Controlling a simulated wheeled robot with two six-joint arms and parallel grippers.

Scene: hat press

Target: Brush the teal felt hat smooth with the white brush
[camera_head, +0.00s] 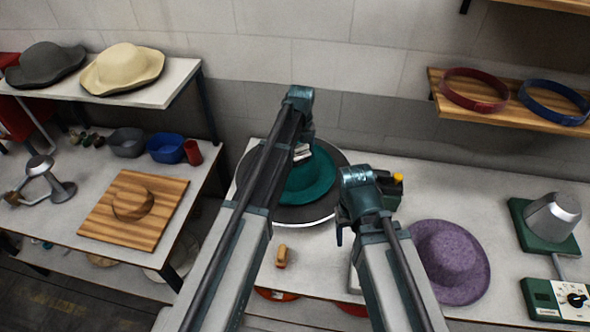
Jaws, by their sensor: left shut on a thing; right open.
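The teal felt hat (315,178) lies on a round dark plate with a pale rim (290,215) in the middle of the table. My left arm covers its left part. My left gripper (303,147) is over the hat's far left side, shut on a small pale thing that looks like the white brush (302,154). The brush is mostly hidden, and I cannot tell whether it touches the felt. My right gripper (343,226) is open near the plate's right edge, its fingers partly hidden by its own arm.
A purple hat (462,255) lies to the right, before a green-based device with a metal cone (553,215) and a control box (560,300). A small wooden piece (282,256) lies in front of the plate. Bare table shows around it. A wooden hat block (133,203) is on the left table.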

